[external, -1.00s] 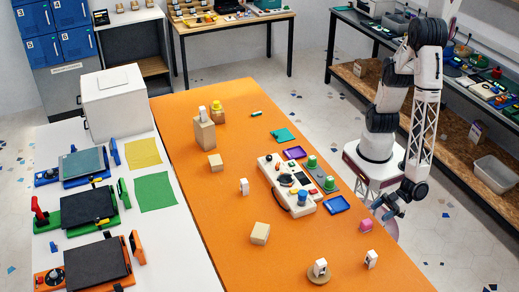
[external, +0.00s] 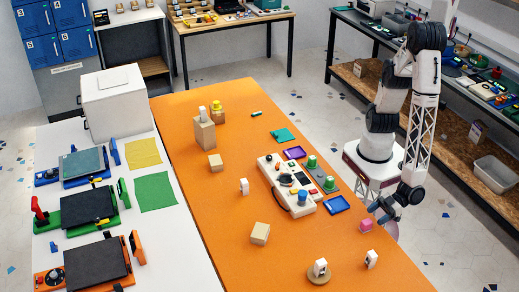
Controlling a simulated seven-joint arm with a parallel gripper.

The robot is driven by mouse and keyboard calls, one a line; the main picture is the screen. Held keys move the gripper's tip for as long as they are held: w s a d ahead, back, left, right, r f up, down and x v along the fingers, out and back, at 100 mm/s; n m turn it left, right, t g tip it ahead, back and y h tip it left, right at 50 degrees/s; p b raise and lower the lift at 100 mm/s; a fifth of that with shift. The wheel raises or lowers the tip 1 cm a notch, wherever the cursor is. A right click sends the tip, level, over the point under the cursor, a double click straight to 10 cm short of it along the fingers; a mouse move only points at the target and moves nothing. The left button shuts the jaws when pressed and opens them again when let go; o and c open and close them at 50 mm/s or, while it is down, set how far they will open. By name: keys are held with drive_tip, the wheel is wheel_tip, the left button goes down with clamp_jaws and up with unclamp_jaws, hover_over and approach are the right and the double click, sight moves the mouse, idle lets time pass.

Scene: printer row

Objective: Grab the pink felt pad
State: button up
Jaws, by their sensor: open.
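A small pink piece (external: 366,225), which I take for the pink felt pad, sits on the orange table close to its right edge. It looks like a low block; its fine detail is too small to tell. My gripper (external: 381,210) hangs just above and to the right of it in the picture, by the table edge. My gripper is open and empty, and it looks apart from the pink piece.
A white-topped block (external: 371,259) and a round tan base (external: 320,275) with a white block stand nearer the front. A beige console (external: 285,185) is farther left. Bare orange surface lies between these.

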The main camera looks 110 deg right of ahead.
sight(368, 221)
drive_tip(key=shift+w+f, duration=0.1)
drive_tip(key=shift+w, duration=0.1)
drive_tip(key=shift+x, duration=2.4)
drive_tip(key=shift+a, duration=0.15)
drive_tip(key=c, duration=1)
